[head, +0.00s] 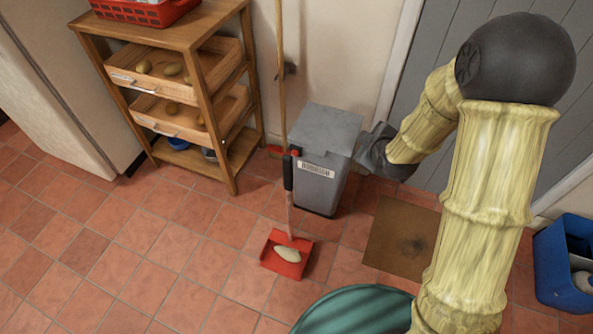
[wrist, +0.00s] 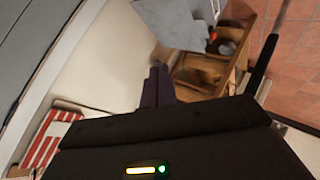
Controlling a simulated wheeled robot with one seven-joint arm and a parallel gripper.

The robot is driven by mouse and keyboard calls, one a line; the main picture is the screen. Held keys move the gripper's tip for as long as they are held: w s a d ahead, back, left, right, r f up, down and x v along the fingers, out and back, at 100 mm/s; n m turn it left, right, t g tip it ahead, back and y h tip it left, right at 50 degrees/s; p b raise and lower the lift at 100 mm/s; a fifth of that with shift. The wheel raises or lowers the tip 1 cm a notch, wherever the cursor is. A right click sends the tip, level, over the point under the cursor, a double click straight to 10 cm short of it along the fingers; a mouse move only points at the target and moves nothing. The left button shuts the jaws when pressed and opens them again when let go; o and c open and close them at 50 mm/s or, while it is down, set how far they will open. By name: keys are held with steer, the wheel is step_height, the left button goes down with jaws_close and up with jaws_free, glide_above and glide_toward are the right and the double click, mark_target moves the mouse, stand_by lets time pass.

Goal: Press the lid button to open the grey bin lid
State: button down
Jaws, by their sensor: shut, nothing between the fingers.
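The grey bin (head: 340,172) stands on the tiles against the wall, with a pale label on its front. Its lid (head: 327,126) looks shut. A small red spot, seemingly the lid button (head: 295,153), is at the front left top edge, close to the dustpan handle. In the wrist view, the bin (wrist: 180,22) is at the top, with the red button (wrist: 212,36) near its lower right corner. My gripper (wrist: 159,72) is shut and empty, its dark fingers pointing towards the bin. In the head view it is just right of the bin; its fingertips are not clear there, nor is contact.
A long-handled red dustpan (head: 272,262) holding a pale object stands before the bin; its black handle (head: 287,172) rises at the bin's front left. A wooden shelf (head: 228,170) is to the left. A brown mat (head: 390,240) and blue crate (head: 548,275) lie right.

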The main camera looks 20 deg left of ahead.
steer(key=w+a+f+n+t+y+b, duration=0.1)
steer(key=a+f+n+y+b, duration=0.15)
steer(key=a+f+b, duration=0.35)
steer(key=w+a+f+n+t+y+b, duration=0.1)
steer(key=a+f+n+b, duration=0.2)
steer(key=f, duration=0.5)
steer(key=n+y+b, duration=0.3)
steer(key=n+b, duration=0.2)
steer(key=b, duration=0.5)
glide_toward(295, 152)
steer(key=s, duration=0.1)
steer(key=s+d, duration=0.1)
steer(key=s, duration=0.1)
steer(key=shift+s+d+t, duration=0.15)
steer(key=shift+t, duration=0.25)
steer(key=shift+f, duration=0.1)
steer(key=shift+b+x, duration=2.05)
steer(key=shift+x, duration=2.95)
